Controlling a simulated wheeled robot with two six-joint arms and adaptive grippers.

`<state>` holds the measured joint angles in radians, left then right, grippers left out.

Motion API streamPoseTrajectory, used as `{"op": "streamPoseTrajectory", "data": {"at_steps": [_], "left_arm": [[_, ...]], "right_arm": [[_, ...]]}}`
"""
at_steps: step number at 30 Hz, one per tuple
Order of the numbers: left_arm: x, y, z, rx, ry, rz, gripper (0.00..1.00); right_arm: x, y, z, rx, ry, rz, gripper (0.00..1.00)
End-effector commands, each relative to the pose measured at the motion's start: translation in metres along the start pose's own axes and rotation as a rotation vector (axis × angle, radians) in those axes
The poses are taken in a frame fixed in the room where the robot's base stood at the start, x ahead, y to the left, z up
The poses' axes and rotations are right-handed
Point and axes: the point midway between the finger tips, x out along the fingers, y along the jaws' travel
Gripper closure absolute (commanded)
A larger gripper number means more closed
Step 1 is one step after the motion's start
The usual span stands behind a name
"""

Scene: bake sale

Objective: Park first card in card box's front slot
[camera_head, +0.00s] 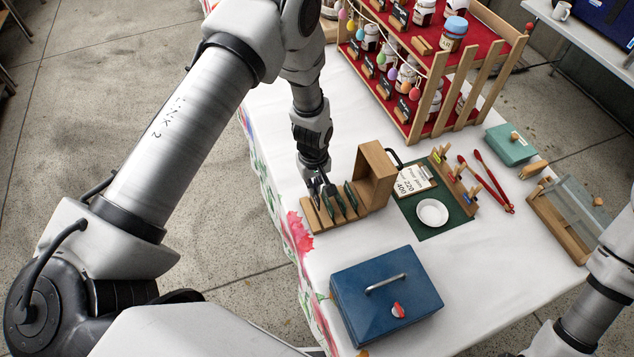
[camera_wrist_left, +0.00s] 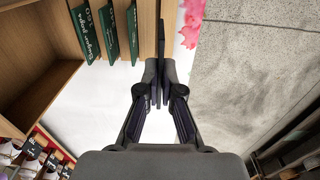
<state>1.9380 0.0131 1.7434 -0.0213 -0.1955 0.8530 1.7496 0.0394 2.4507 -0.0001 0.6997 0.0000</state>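The wooden card box (camera_head: 374,166) stands near the table's left edge, with a slotted base at its left side. Several dark green cards (camera_head: 338,202) stand upright in it; three show lettered faces in the left wrist view (camera_wrist_left: 110,32). My left gripper (camera_head: 316,181) is over the outer left end of the slotted base. In the left wrist view its fingers (camera_wrist_left: 160,80) are closed on a dark card (camera_wrist_left: 161,38), seen edge-on at the base's outer edge. Whether the card's lower edge is inside the slot is hidden. My right gripper is out of view.
A blue cash box (camera_head: 386,293) stands in front of the card box. To the right are a green mat (camera_head: 440,229) with a white dish (camera_head: 432,212), and red tongs (camera_head: 487,184). A tiered display rack (camera_head: 432,88) stands behind. White tablecloth is clear at the front right.

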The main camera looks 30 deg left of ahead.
Motion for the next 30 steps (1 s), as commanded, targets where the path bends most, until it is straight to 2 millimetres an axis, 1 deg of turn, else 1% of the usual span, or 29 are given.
{"op": "streamPoseTrajectory", "data": {"at_steps": [2,5,15,18,22,30], "left_arm": [[0.0,0.0,0.003,0.001,0.0,-0.001,1.0],[0.008,0.0,0.003,0.001,0.0,-0.001,1.0],[0.047,0.0,0.003,0.001,0.0,0.0,1.0],[0.055,0.0,0.003,0.001,0.001,0.0,1.0],[0.059,0.0,0.003,0.001,0.001,0.0,1.0],[0.058,0.0,0.003,0.002,0.001,0.0,1.0]], "right_arm": [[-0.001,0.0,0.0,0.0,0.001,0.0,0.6],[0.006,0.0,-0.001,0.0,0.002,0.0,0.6],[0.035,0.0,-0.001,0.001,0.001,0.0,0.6],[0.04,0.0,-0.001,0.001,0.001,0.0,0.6],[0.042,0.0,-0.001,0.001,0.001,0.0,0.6],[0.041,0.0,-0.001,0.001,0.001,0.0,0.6]]}}
